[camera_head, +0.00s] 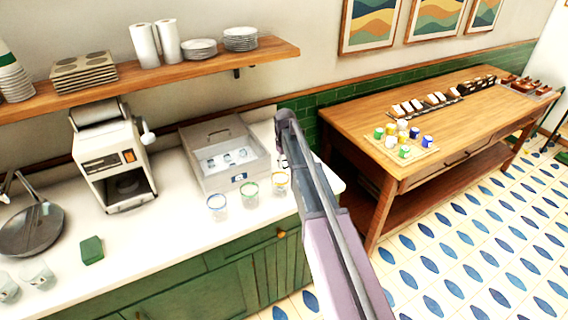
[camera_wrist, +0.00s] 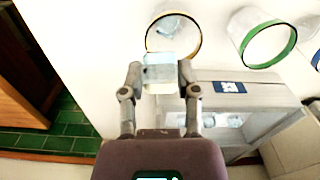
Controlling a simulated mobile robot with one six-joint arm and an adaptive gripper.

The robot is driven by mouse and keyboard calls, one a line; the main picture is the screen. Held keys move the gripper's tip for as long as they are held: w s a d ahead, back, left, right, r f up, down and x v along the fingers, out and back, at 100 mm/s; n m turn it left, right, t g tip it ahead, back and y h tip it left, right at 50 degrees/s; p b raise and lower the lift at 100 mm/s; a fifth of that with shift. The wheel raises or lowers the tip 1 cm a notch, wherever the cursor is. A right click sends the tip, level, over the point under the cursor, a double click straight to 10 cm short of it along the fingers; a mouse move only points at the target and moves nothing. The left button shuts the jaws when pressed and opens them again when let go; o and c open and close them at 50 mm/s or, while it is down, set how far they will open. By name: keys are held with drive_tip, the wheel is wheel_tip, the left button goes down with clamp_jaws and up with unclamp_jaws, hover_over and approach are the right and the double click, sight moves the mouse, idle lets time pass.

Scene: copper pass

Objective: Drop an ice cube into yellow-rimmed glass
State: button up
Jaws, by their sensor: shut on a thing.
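My gripper (camera_wrist: 160,78) is shut on a pale, clear ice cube (camera_wrist: 158,70) in the wrist view. The yellow-rimmed glass (camera_wrist: 150,42) stands just beyond the cube, which overlaps the near part of its rim in the picture. A bluish patch shows inside the glass; I cannot tell whether it is ice or a mark. In the head view, the yellow-rimmed glass (camera_head: 280,185) is the rightmost of three glasses on the white counter. My gripper (camera_head: 281,160) is near and above it there, partly hidden by my arm; the held cube is not clear.
A green-rimmed glass (camera_head: 250,195) and a blue-rimmed glass (camera_head: 217,208) stand to the left. A white machine (camera_head: 105,160) stands further left. A shelf (camera_head: 200,72) runs above.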

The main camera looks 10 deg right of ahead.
drive_tip(key=shift+f, duration=0.1)
drive_tip(key=o, duration=0.9)
drive_tip(key=shift+o, duration=0.2)
drive_tip(key=s+f+m+b, duration=0.2)
drive_tip(key=s, duration=1.2)
drive_tip(key=s+f+m+b, duration=0.2)
drive_tip(key=s, duration=1.3)
drive_tip(key=shift+a+f+m+b, duration=0.15)
drive_tip(key=shift+f+m+b, duration=0.15)
drive_tip(key=shift+f+b, duration=0.05)
